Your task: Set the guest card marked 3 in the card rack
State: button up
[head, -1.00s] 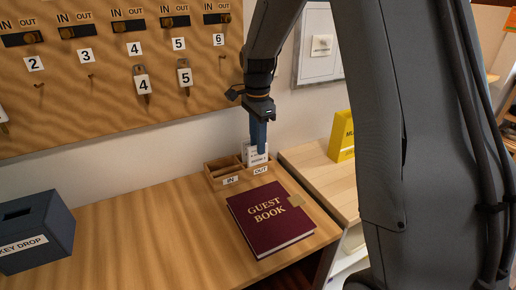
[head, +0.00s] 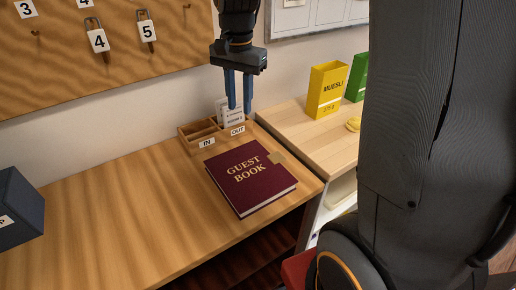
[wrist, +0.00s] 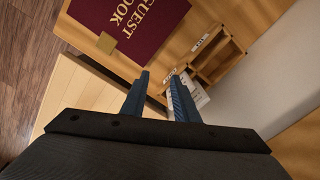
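The wooden card rack (head: 192,135) stands at the back of the desk, with an IN label on its left part and an OUT label on its right part. White cards (head: 233,115) stand upright in the OUT part; their print is too small to read. My gripper (head: 239,108) is above the OUT part, fingers pointing down and apart, the tips in front of the cards' upper part. In the wrist view my gripper (wrist: 160,78) shows a clear gap between its fingers. The cards (wrist: 201,97) show beside the right finger, partly hidden by it.
A dark red guest book (head: 250,180) lies in front of the rack. A key board (head: 100,30) with numbered keys hangs on the wall. A dark box (head: 18,212) stands at left. A yellow muesli box (head: 325,90) is on the side shelf. The desk's middle is clear.

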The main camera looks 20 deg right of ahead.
jog(key=s+f+n, duration=0.3)
jog(key=s, duration=0.2)
jog(key=s+f+n, duration=0.2)
jog(key=s+n, duration=0.1)
jog(key=s, duration=0.2)
jog(key=s+f+n+t, duration=0.1)
jog(key=s+f+n, duration=0.2)
jog(key=s, duration=0.1)
jog(key=shift+s+f+n, duration=0.3)
jog(key=shift+s+f, duration=0.05)
jog(key=shift+s, duration=0.05)
jog(key=shift+d, duration=0.15)
